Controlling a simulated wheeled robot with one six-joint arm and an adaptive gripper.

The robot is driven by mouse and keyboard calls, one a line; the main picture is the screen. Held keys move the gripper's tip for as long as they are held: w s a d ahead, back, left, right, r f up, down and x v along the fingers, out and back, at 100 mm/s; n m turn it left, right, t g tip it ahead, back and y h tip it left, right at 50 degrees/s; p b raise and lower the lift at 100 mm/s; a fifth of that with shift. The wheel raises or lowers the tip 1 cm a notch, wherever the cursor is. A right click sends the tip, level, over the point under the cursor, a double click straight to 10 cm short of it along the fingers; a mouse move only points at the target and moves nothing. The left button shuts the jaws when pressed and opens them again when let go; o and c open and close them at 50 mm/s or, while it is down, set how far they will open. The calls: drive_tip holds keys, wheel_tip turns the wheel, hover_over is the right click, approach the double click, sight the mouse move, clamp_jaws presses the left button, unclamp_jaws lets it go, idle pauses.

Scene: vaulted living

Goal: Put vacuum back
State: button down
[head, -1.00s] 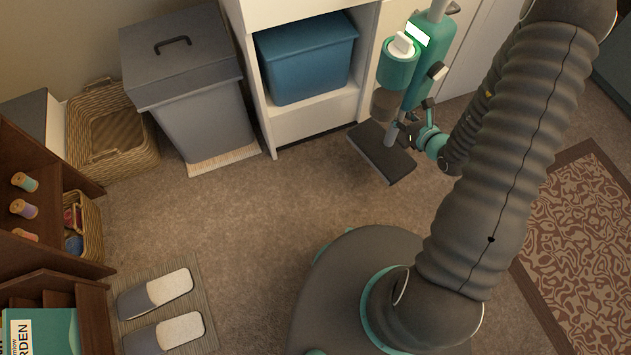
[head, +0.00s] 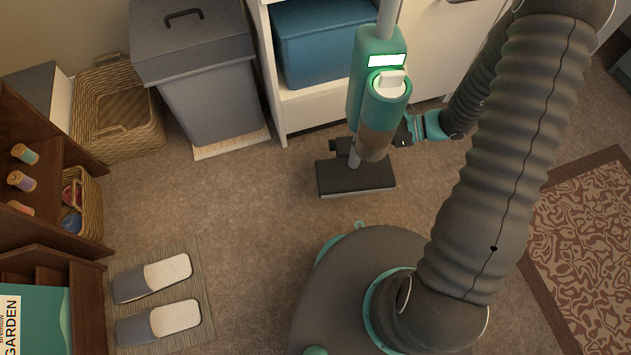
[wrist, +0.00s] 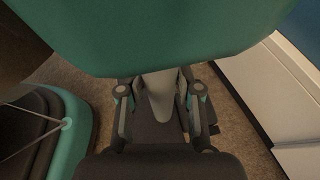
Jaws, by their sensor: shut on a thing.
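The vacuum (head: 376,62) is a teal upright stick vacuum with a grey tube, a clear-brown dust cup and a dark flat floor head (head: 355,178). It stands in front of the white cabinet in the head view, its head at or close to the carpet; I cannot tell if it touches. My gripper (head: 402,138) reaches it from the right, low on its body. In the wrist view my gripper (wrist: 160,105) is shut on the vacuum's grey lower tube, with the teal body (wrist: 165,35) filling the top. The vacuum's upper end is out of frame.
A white cabinet (head: 305,108) with a blue bin (head: 322,45) stands behind the vacuum. A grey lidded bin (head: 205,85) and a wicker basket (head: 140,150) are to the left. Slippers (head: 155,277) lie on a mat at lower left. A patterned rug (head: 585,255) is at right. Carpet between is clear.

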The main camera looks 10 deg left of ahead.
drive_tip(key=a+f+g, duration=0.1)
drive_tip(key=a+f, duration=0.1)
drive_tip(key=a, duration=0.1)
drive_tip(key=a+f+n+g+b, duration=0.1)
drive_tip(key=a+f, duration=0.2)
drive_tip(key=a, duration=0.1)
drive_tip(key=a+f+n+b, duration=0.1)
drive_tip(key=a+f, duration=0.2)
drive_tip(key=a, duration=0.1)
drive_tip(key=shift+s+a+g, duration=0.1)
drive_tip(key=shift+s+g, duration=0.25)
drive_tip(key=shift+g, duration=0.05)
drive_tip(key=shift+h, duration=0.3)
drive_tip(key=shift+f+b, duration=0.6)
drive_tip(key=shift+f, duration=1.55)
drive_tip(key=c, duration=0.8)
unclamp_jaws()
drive_tip(key=shift+f, duration=0.1)
